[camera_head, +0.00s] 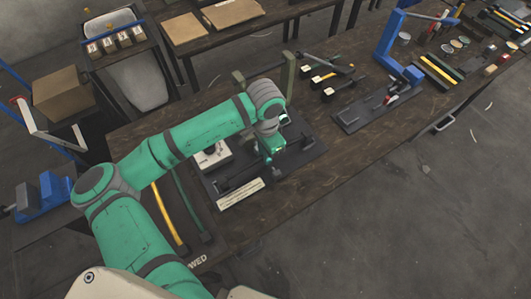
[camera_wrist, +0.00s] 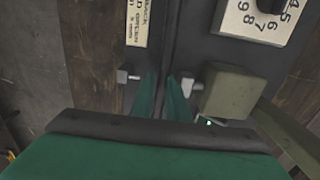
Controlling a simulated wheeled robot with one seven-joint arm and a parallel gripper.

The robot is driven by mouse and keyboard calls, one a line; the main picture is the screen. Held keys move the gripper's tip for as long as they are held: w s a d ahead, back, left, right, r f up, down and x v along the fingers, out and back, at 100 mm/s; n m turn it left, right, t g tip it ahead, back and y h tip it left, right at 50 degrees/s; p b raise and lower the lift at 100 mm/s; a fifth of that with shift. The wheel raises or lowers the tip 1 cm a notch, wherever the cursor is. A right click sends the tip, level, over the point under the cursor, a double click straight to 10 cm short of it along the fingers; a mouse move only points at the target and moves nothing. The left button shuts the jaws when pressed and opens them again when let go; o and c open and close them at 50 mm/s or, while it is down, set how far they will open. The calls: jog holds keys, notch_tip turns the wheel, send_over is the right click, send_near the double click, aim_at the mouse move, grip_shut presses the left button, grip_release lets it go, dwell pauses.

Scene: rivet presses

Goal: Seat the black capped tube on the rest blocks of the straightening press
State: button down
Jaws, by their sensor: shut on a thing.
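My gripper (camera_head: 274,156) is over the dark base of the straightening press (camera_head: 312,158). In the wrist view its two green fingers (camera_wrist: 164,98) are close together on a narrow dark strip, which I take to be the black capped tube (camera_wrist: 167,35). In the head view the tube shows as a black bar with thicker ends (camera_head: 240,180), running lower left to upper right under my gripper. Dark on dark, I cannot tell whether it touches the rest blocks. Two pale-tipped pegs, left (camera_wrist: 128,77) and right (camera_wrist: 190,86), flank the fingers.
An olive post (camera_head: 288,75) stands behind my gripper; an olive block (camera_wrist: 228,92) is close right of the fingers. A white numbered dial plate (camera_wrist: 250,20) and a label strip (camera_head: 240,193) are on the press. Yellow and green tubes (camera_head: 168,215) lie left. Another fixture (camera_head: 378,108) stands right.

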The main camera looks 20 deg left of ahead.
jog(key=shift+f, duration=0.6)
dwell(0.3)
jog(key=c, duration=1.6)
grip_release()
jog(key=shift+c, duration=0.2)
notch_tip(320, 180, up, 11)
jog(key=shift+f, duration=0.15)
